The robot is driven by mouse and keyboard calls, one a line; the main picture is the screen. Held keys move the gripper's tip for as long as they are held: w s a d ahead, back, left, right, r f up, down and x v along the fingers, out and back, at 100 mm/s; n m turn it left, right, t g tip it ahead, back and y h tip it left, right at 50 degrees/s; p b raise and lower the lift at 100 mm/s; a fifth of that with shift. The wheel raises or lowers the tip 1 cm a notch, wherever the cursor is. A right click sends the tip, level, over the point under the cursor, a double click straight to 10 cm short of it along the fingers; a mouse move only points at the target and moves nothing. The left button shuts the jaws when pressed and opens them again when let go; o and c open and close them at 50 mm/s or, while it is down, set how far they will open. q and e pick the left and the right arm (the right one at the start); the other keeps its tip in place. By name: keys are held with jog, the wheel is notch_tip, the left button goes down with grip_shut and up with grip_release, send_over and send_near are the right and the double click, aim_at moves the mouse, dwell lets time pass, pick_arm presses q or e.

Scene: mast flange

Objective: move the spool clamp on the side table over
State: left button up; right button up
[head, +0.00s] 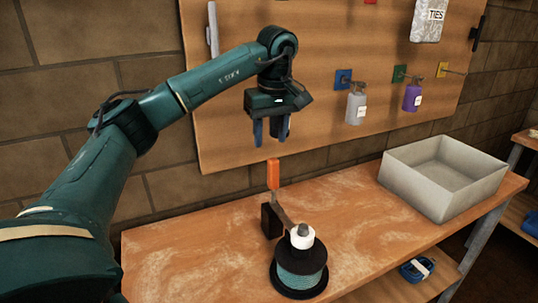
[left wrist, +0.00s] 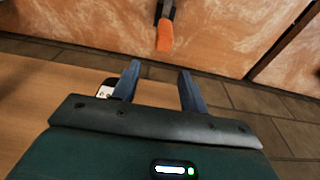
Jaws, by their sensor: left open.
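The spool clamp stands on the wooden side table (head: 190,241). It has an upright orange handle (head: 273,174), a black block (head: 271,221) and a metal arm reaching to the white cap (head: 302,237) on the spool. The spool (head: 300,270) is wound with teal line between black flanges. My left gripper (head: 270,138) is open and empty above the orange handle, apart from it, fingers pointing down. In the left wrist view the orange handle (left wrist: 164,38) shows beyond the open fingers (left wrist: 158,72). My right gripper is not in view.
A grey open bin (head: 440,180) stands at the table's right end. A pegboard (head: 330,100) behind holds a grey bottle (head: 355,108), a purple bottle (head: 412,97) and a bag marked TIES (head: 432,20). A blue item (head: 416,269) lies on a lower shelf. The table's left part is clear.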

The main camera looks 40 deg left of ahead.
pick_arm(q)
jog(key=shift+s+d+r, duration=0.1)
jog(key=shift+r, duration=0.65)
jog(key=shift+s+d+r, duration=0.1)
jog(key=shift+r, duration=0.6)
